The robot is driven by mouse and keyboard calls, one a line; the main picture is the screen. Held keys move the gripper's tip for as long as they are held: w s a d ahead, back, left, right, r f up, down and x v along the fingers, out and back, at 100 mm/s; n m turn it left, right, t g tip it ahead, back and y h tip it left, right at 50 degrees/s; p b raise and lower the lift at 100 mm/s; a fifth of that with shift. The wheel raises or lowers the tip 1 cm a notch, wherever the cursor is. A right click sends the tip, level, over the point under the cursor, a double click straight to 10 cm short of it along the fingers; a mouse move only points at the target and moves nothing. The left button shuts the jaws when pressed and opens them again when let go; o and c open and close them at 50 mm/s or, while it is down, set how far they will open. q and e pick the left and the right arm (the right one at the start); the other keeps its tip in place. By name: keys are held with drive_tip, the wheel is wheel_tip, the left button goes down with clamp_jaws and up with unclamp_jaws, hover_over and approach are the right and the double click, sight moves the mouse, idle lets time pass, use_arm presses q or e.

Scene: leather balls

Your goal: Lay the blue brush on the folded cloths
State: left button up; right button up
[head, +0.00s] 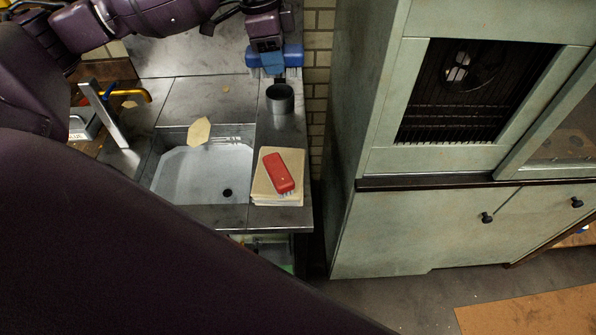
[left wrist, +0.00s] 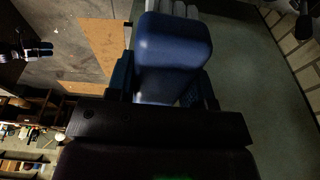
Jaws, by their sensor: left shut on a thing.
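The blue brush (head: 289,55) is in my left gripper (head: 270,66), near the back wall in the head view. My left gripper is shut on it and holds it above the far end of the counter, behind the cup. The brush's blue body (left wrist: 172,55) fills the space between the fingers in the left wrist view. The folded cloths (head: 262,187) lie in a pale stack on the counter to the right of the sink, nearer than the brush. A red brush (head: 282,172) lies on top of them. My right gripper is not in view.
A grey metal cup (head: 280,98) stands on the counter between the held brush and the cloths. The sink (head: 190,172) is left of the cloths, with a pale sponge-like piece (head: 199,131) at its back edge. A tall green cabinet (head: 400,215) stands to the right.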

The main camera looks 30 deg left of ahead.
use_arm(q)
drive_tip(key=shift+s+a, duration=0.1)
drive_tip(key=shift+a, duration=0.05)
drive_tip(key=shift+a+f+n, duration=0.15)
drive_tip(key=shift+f, duration=0.5)
drive_tip(key=shift+a+f+n, duration=0.15)
drive_tip(key=shift+f, duration=0.45)
drive_tip(key=shift+d+f+p, duration=0.1)
drive_tip(key=shift+f+p, duration=0.45)
drive_tip(key=shift+f, duration=8.25)
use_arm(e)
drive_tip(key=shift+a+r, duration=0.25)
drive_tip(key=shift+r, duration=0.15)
use_arm(q)
drive_tip(key=shift+f, duration=0.6)
drive_tip(key=o, duration=0.8)
drive_tip(key=shift+o, duration=0.2)
wheel_tip(320, 180, up, 13)
drive_tip(key=a+b, duration=0.1)
drive_tip(key=shift+s+a, duration=0.25)
drive_tip(key=shift+s, duration=0.2)
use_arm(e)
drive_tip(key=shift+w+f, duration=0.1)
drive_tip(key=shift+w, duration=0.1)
